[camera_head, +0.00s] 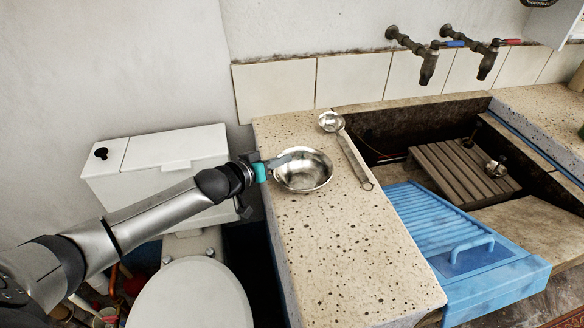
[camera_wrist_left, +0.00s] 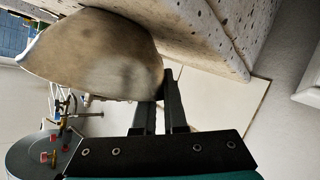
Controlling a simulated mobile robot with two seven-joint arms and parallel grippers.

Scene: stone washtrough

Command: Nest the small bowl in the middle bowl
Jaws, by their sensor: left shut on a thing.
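One shiny round metal bowl (camera_head: 304,172) shows at the stone ledge, with its hollow facing up. I see only this one bowl clearly and cannot tell whether it is the small or the middle one, or whether another sits inside or beneath it. My left gripper (camera_head: 277,161) reaches in from the left and is shut on the bowl's left rim. In the left wrist view the bowl's dull outer side (camera_wrist_left: 95,55) fills the upper left, with the fingers (camera_wrist_left: 160,104) at its edge. I cannot tell whether the bowl touches the ledge. My right gripper is out of view.
A metal ladle (camera_head: 351,155) lies right of the bowl on the speckled ledge (camera_head: 345,255). The ledge's front part is clear. Right of it are the trough with a wooden rack (camera_head: 455,170), a small metal item (camera_head: 495,168) and a blue washboard (camera_head: 445,230). Taps (camera_head: 428,65) project above.

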